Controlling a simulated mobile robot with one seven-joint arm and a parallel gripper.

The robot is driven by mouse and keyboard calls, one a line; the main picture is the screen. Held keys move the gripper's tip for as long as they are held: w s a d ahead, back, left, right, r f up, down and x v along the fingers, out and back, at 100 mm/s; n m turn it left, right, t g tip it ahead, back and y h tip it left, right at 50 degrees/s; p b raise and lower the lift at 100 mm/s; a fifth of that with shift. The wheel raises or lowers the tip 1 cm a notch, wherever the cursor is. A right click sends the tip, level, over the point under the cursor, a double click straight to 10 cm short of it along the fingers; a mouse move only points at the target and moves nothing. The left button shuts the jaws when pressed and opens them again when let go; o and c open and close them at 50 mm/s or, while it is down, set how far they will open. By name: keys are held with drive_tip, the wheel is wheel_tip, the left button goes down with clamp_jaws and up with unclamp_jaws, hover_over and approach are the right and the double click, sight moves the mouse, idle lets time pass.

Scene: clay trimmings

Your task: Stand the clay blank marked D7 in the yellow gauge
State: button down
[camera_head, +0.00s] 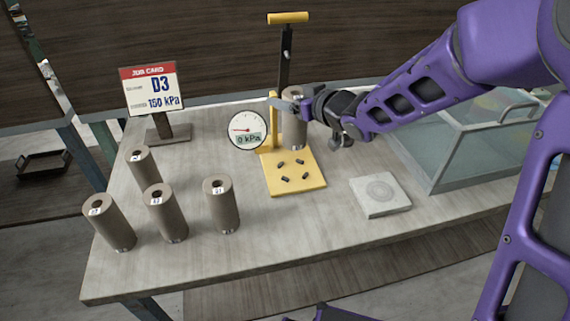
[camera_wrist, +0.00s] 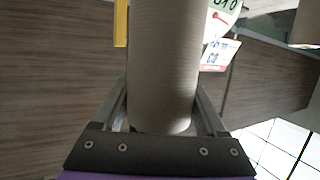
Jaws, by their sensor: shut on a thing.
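My gripper (camera_head: 297,106) is shut on a grey-brown clay blank (camera_head: 294,132), a hollow cylinder held upright. The held blank also fills the middle of the wrist view (camera_wrist: 163,65). I cannot read any mark on it. The yellow gauge (camera_head: 312,184) has a flat base with several dark pegs, a post and a round dial (camera_head: 247,130) reading 0 kPa. The held blank is beside the yellow post, at the back of the base in the picture. I cannot tell whether its bottom touches the base.
Several similar blanks (camera_head: 222,207) with small, hard-to-read labels stand at the table's left. A job card (camera_head: 152,90) reads D3, 150 kPa. A pale square block (camera_head: 380,195) and a glass-sided box (camera_head: 470,150) are at the right. The table's front middle is clear.

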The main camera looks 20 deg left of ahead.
wheel_tip(320, 180, down, 10)
drive_tip(key=b, duration=0.2)
drive_tip(key=shift+w+a+b, duration=0.2)
drive_tip(key=shift+a+b, duration=0.05)
drive_tip(key=shift+b, duration=0.05)
drive_tip(key=shift+f, duration=0.1)
unclamp_jaws()
